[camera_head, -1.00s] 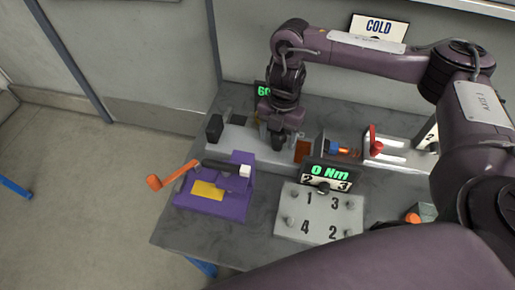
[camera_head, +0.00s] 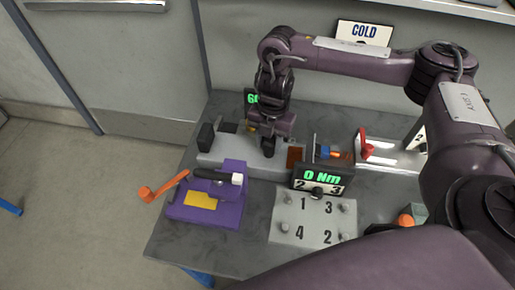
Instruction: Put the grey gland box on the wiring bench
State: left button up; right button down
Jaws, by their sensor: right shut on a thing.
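My right gripper (camera_head: 268,148) points down at the long light grey fixture (camera_head: 225,155) on the grey bench (camera_head: 170,240). It is shut on a small dark part, mostly hidden by the fingers; I cannot tell whether that part is attached to the fixture. I cannot pick out the grey gland box for sure. A small grey-green block (camera_head: 420,211) is partly visible at the right, beside an orange ball. My left gripper is not in view.
A purple fixture (camera_head: 205,213) with an orange crank stands at the front left. A grey numbered plate (camera_head: 315,222) with studs and a "0 Nm" display (camera_head: 320,177) is in the middle. A silver fixture (camera_head: 395,160) with a red lever and a "COLD" sign (camera_head: 364,32) are behind.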

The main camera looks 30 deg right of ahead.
jog(key=shift+r, duration=0.2)
notch_tip(320, 180, up, 20)
jog(key=p, duration=0.5)
jog(key=w+a+r+m+t, duration=0.1)
jog(key=w+a+r+m, duration=0.1)
jog(key=m, duration=1.1)
jog(key=w+a+r+m+t+h+b, duration=0.1)
jog(key=w+a+r+m, duration=0.2)
jog(key=m, duration=1)
notch_tip(320, 180, up, 2)
jog(key=shift+w+a+r, duration=0.1)
jog(key=shift+w+a, duration=0.1)
jog(key=shift+w, duration=0.4)
